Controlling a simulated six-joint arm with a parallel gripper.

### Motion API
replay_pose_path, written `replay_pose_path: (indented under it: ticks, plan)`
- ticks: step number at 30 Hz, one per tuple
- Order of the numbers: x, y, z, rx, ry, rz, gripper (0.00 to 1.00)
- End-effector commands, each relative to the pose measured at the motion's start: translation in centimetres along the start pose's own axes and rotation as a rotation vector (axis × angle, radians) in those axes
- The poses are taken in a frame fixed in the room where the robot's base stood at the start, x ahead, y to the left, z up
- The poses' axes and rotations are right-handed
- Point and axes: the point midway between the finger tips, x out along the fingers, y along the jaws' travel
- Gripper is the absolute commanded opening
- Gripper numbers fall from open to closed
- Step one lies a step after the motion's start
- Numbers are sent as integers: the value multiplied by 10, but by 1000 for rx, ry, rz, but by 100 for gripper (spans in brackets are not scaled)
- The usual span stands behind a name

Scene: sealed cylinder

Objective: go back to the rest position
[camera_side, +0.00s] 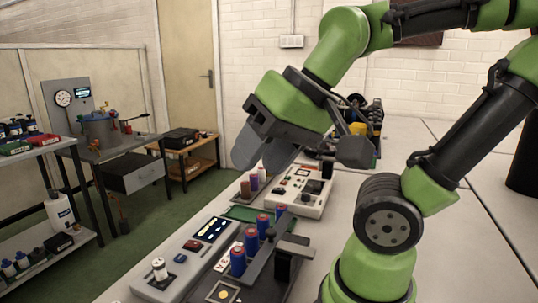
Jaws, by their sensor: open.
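My gripper (262,153) hangs in the upper middle of the side view, pointing down and to the left. Its grey fingers are apart, with no object seen between them. It is above the far part of the bench, over small bottles (254,182) beside a cream instrument box (298,190). Several blue cylinders with red tops (251,241) stand upright in a row nearer the camera, clear of my gripper. A small white cylinder (159,268) stands on a grey panel at the front left.
A control unit with a lit display (212,229) lies left of the row. A dark bar fixture (283,255) rises on its right. Behind my gripper is a dark and yellow device (375,118). The light bench top (463,238) is bare on the right.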

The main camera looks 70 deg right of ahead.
Motion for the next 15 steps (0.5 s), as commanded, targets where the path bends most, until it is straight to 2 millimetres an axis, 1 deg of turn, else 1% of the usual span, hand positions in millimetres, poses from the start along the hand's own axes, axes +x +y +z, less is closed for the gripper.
replay_pose_path:
  ticks: [1,3,5,15]
  plan:
    - [-3,0,5,-56,20,-24,46]
    - [-5,-1,9,-112,35,-45,46]
    - [-6,-1,11,-138,42,-52,46]
    - [-6,-1,11,-147,42,-53,46]
